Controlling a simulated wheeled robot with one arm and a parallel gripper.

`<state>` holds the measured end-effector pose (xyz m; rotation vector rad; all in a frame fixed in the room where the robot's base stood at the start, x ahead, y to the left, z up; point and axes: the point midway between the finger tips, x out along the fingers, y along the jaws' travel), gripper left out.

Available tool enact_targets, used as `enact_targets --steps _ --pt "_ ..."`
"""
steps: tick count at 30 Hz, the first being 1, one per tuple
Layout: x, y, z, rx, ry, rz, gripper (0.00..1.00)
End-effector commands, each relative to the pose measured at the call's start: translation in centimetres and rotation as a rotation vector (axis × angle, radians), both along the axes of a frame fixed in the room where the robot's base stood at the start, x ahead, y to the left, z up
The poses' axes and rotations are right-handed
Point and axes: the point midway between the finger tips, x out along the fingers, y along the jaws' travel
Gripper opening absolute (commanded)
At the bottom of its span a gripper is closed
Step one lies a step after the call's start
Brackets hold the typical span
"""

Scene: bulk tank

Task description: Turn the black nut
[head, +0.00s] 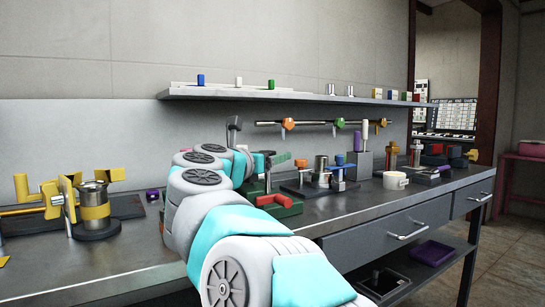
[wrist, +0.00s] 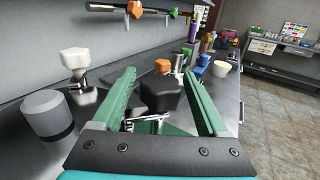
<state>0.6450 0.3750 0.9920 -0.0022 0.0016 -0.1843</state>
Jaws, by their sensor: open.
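The black nut (wrist: 160,95) is a dark, blocky, faceted piece in the middle of the wrist view. My gripper (wrist: 158,74) is open, with one green jaw on each side of the nut. A gap shows between the nut and each jaw, and I cannot tell whether the nut's depth matches the jaws. A shiny metal part (wrist: 147,122) shows just in front of the nut, and an orange piece (wrist: 162,63) shows behind it. In the head view, my gripper (head: 279,160) is above the bench, partly hidden by my arm. I cannot make out the nut there.
A grey cylinder (wrist: 47,114) and a white-topped fitting (wrist: 76,75) stand left of my gripper. A wall rail (head: 310,123) with coloured hooks runs behind. A white cup (head: 395,180) and several fittings stand farther right. The bench's front strip (head: 345,215) is clear.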

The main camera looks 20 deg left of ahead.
Motion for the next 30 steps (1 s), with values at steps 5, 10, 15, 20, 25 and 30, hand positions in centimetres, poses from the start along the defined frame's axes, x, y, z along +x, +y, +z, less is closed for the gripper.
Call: enact_targets --steps 5,10,15,20,25,30 --pt "-2.7 0.5 0.2 0.004 -0.004 0.005 0.76" --pt "-5.4 1.0 -0.1 0.0 -0.001 0.003 0.76" --pt "-6.5 1.3 0.0 0.002 -0.001 0.002 0.76" --pt "-6.5 1.2 0.1 0.002 -0.002 0.002 0.76" --pt "-6.5 1.2 0.1 0.002 -0.002 0.002 0.76" --pt "-6.5 1.2 0.1 0.002 -0.002 0.002 0.76"
